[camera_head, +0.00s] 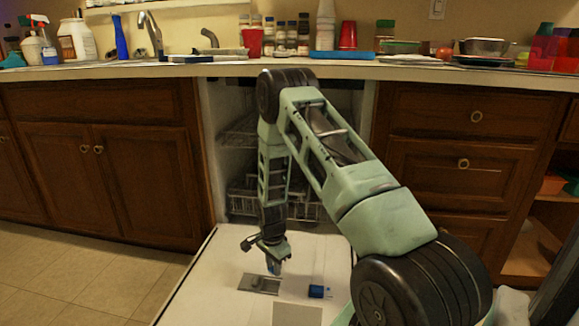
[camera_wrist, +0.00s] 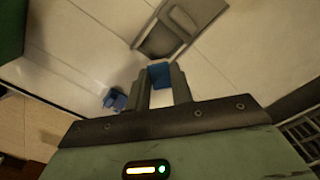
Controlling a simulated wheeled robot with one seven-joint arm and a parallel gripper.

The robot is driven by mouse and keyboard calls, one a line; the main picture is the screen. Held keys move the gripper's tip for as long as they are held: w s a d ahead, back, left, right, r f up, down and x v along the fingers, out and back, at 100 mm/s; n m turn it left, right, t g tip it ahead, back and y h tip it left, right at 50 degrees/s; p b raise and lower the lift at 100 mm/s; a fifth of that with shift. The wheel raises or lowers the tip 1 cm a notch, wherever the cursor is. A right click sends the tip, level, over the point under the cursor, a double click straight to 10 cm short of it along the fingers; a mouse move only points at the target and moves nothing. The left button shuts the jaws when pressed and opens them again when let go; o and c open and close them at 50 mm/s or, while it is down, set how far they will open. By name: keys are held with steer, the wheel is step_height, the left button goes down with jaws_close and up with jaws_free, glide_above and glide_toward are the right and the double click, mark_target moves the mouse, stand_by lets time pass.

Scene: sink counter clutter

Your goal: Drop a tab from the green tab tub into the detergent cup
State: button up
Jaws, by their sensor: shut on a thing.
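My gripper (camera_head: 273,263) points down over the open white dishwasher door (camera_head: 215,290). It is shut on a small blue tab (camera_wrist: 160,75), which shows between the fingertips in the wrist view. The tab also shows as a blue spot under the fingers in the head view (camera_head: 273,270). The grey detergent cup (camera_head: 262,284) is set in the door, just below the gripper in the head view; in the wrist view the cup (camera_wrist: 168,35) is beyond the fingertips. The tab appears above and apart from it. I cannot pick out the green tab tub with certainty.
Another blue piece (camera_head: 318,291) lies on the door right of the cup. Dishwasher racks (camera_head: 245,202) stand behind my arm. The counter (camera_head: 140,69) above is crowded with bottles, cups and pans. Wooden cabinets (camera_head: 150,180) flank the opening.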

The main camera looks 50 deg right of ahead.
steer(key=shift+f, duration=0.2)
steer(key=o, duration=1)
steer(key=shift+o, duration=0.2)
step_height(320, 180, up, 17)
steer(key=p, duration=0.6)
steer(key=shift+r+p, duration=0.2)
steer(key=shift+p, duration=0.1)
